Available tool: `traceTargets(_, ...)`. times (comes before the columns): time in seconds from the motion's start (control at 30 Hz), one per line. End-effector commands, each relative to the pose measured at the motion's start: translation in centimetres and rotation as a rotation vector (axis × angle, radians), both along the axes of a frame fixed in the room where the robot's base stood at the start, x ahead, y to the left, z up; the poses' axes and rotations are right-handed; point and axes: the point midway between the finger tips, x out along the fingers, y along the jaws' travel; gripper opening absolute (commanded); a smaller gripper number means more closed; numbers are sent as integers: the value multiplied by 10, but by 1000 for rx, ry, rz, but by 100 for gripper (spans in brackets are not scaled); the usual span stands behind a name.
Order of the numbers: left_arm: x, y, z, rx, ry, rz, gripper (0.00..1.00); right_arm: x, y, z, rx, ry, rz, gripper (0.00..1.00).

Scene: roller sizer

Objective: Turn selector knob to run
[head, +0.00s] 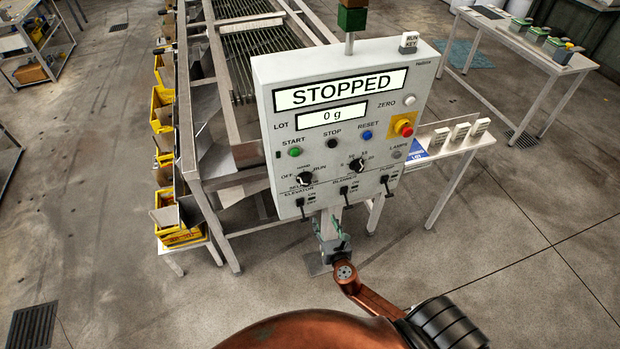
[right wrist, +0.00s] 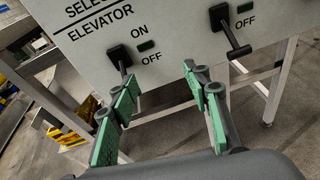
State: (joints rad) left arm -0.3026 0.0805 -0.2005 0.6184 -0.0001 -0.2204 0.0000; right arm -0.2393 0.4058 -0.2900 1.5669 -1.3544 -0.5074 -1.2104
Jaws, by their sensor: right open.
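The grey control panel (head: 340,130) stands upright, and its display (head: 338,89) reads STOPPED. The black selector knob (head: 305,179) is at the panel's lower left, between the labels OFF and RUN; its pointer is too small to read surely. My right gripper (head: 337,236) is below the panel's bottom edge, lower and to the right of the knob, touching nothing that I can see. In the right wrist view its green-padded fingers (right wrist: 160,85) are apart and empty, in front of the lever switches. The knob is outside that view. My left gripper is not in view.
Lever switches for elevator (head: 301,204), blower (head: 345,192) and another (head: 387,182) stick out below the knobs. A second black knob (head: 357,165) sits right of the selector. A red emergency stop (head: 403,127) is at the right. Yellow bins (head: 180,235) line the machine at left.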

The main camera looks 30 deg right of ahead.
Motion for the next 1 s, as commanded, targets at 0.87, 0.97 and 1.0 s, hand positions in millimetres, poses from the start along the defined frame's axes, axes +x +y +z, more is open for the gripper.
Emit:
traceTargets(0.87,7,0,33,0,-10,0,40,87,21,137,-403,-145,119,44)
traceTargets(0.97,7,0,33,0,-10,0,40,90,19,137,-402,-144,119,44)
traceTargets(1.0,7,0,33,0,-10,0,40,91,19,136,-402,-144,119,44)
